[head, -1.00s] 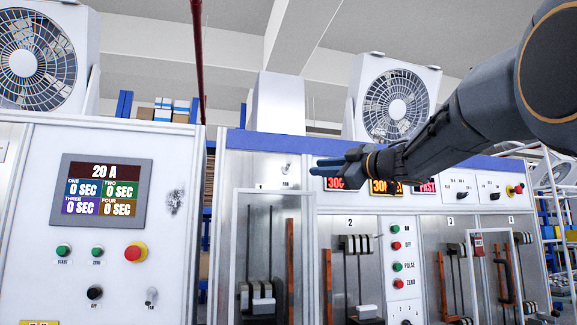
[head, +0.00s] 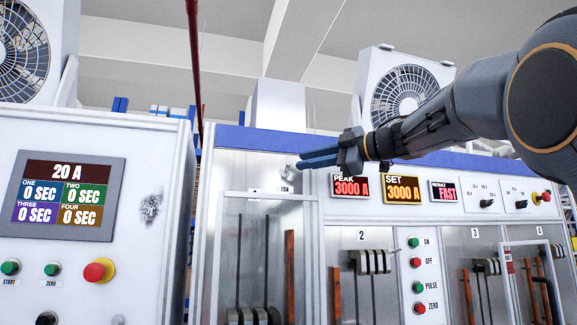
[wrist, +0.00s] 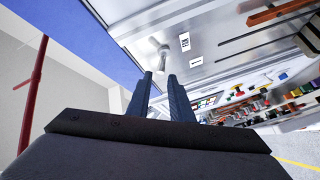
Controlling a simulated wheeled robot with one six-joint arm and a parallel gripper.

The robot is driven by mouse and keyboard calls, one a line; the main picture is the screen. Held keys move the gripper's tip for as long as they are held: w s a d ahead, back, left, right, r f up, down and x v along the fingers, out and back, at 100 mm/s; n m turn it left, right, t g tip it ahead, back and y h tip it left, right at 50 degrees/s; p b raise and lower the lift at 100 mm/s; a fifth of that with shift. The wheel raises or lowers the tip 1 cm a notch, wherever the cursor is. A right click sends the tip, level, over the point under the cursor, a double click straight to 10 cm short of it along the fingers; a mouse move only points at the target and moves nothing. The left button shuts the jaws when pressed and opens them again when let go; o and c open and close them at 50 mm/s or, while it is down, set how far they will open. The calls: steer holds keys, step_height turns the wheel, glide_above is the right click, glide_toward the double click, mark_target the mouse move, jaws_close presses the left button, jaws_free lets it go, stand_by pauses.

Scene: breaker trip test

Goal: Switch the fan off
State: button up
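The fan switch (head: 290,168) is a small metal toggle above the FAN label (head: 285,190), high on the grey cabinet front. It also shows in the wrist view (wrist: 163,56), just beyond the fingertips. My gripper (head: 301,159) has its blue fingers pointing left, with the tips right by the switch. In the wrist view my gripper (wrist: 160,78) shows a narrow gap between the fingers, with nothing held. I cannot tell whether the tips touch the toggle. A white fan (head: 400,97) stands above the cabinet, partly behind my arm; whether it spins cannot be told.
A left panel (head: 160,160) carries a timer screen (head: 68,195) and buttons. Displays (head: 402,188) and a button column (head: 415,265) lie right of the switch. A door frame (head: 255,196) stands out below it. A red pole (head: 195,70) rises at left.

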mark_target(289, 163)
steer(key=p+x, duration=0.2)
steer(key=x, duration=0.4)
steer(key=shift+w+a, duration=0.15)
steer(key=shift+a, duration=0.15)
jaws_close()
